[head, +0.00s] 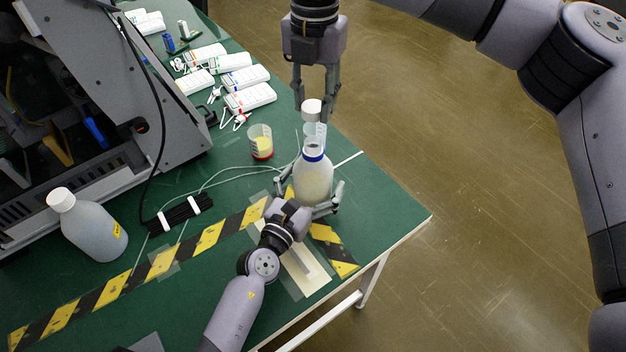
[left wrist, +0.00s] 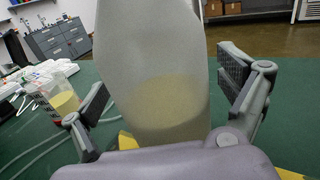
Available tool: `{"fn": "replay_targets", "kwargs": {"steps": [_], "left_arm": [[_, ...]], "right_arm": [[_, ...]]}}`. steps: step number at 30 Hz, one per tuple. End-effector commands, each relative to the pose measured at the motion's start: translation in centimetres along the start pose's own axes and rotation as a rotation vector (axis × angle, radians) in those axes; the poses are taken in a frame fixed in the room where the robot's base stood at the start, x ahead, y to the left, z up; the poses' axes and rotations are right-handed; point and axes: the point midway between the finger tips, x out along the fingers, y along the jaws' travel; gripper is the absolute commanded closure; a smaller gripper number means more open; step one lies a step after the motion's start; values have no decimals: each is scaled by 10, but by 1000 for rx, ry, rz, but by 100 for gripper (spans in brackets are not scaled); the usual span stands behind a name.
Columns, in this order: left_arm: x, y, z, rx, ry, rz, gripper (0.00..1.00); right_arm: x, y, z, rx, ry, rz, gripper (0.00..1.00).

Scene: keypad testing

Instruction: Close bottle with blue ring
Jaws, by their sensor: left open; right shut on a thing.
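The bottle with the blue ring (head: 313,180) stands upright near the table's right corner, its neck uncapped; it also fills the middle of the left wrist view (left wrist: 155,85), with pale yellowish liquid low inside. My left gripper (head: 312,200) is open, its fingers on either side of the bottle; in the left wrist view, gaps show between the bottle and both fingers. My right gripper (head: 314,100) points down, shut on a white cap (head: 312,110), which it holds above and slightly behind the bottle's neck. A clear cup (head: 315,132) appears just behind the neck, partly hidden.
A beaker with yellow liquid (head: 261,142) stands left of the bottle. A capped white bottle (head: 87,225) stands at the left. A grey machine (head: 150,90), several white meters (head: 250,97), thin cables and a black-yellow tape strip (head: 160,262) occupy the green table (head: 375,195).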

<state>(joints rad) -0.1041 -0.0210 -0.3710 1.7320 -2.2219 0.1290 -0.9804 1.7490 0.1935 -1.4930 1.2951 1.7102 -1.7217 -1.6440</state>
Motion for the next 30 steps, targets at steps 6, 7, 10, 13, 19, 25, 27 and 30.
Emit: {"fn": "replay_targets", "kwargs": {"steps": [6, 7, 10, 13, 19, 25, 27, 30], "left_arm": [[0, 0, 0, 0, 0, 0, 10], [0, 0, 0, 0, 0, 0, 12], [0, 0, 0, 0, 0, 0, 18], [0, 0, 0, 0, 0, 0, 25], [0, 0, 0, 0, 0, 0, 38], [0, 0, 0, 0, 0, 0, 52], [0, 0, 0, 0, 0, 0, 56], [0, 0, 0, 0, 0, 0, 63]], "right_arm": [[0, 0, 0, 0, 0, 0, 80], [0, 0, 0, 0, 0, 0, 80], [0, 0, 0, 0, 0, 0, 80], [0, 0, 0, 0, 0, 0, 80], [0, 0, 0, 0, 0, 0, 80], [0, 0, 0, 0, 0, 0, 80], [0, 0, 0, 0, 0, 0, 80], [0, 0, 0, 0, 0, 0, 80]]}}
